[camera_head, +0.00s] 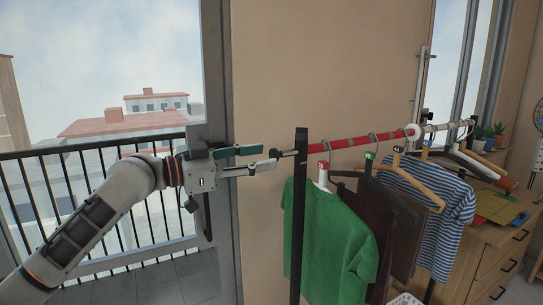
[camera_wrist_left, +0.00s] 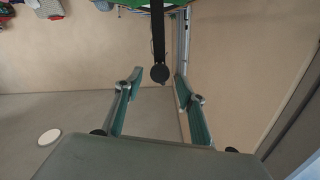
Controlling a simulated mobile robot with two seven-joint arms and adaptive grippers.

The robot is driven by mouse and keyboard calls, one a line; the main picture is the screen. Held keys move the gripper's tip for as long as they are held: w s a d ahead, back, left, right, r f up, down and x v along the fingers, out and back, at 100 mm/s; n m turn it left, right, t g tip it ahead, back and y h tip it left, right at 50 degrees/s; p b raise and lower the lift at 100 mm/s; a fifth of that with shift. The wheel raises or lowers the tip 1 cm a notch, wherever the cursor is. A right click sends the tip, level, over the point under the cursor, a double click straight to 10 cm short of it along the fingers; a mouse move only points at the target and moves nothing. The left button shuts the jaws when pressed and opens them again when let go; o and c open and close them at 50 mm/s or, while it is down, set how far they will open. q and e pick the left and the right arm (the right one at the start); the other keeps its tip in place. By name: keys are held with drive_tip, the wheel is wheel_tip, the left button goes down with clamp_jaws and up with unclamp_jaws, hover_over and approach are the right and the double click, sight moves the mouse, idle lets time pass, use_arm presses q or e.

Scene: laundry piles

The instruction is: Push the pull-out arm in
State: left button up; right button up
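The clothes rack has a dark upright post (camera_head: 300,215). A short dark end piece, which looks like the pull-out arm (camera_head: 287,153), sticks out to the left of the post. My left gripper (camera_head: 268,157) is open, its two fingers pointing right at this end piece, very close to it. I cannot tell if they touch. In the left wrist view a black bar with a round end (camera_wrist_left: 160,73) shows between the spread fingertips of my left gripper (camera_wrist_left: 157,78), with nothing gripped. My right gripper is not in view.
A red rail (camera_head: 350,142) runs right from the post, with a green shirt (camera_head: 335,235), a striped shirt (camera_head: 440,190) and other clothes on hangers. A wooden dresser (camera_head: 490,260) stands at the right. A window frame (camera_head: 220,100) and balcony railing (camera_head: 100,165) are on the left.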

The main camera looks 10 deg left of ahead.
use_arm(q)
drive_tip(key=v, duration=0.7)
drive_tip(key=shift+s+a, duration=0.25)
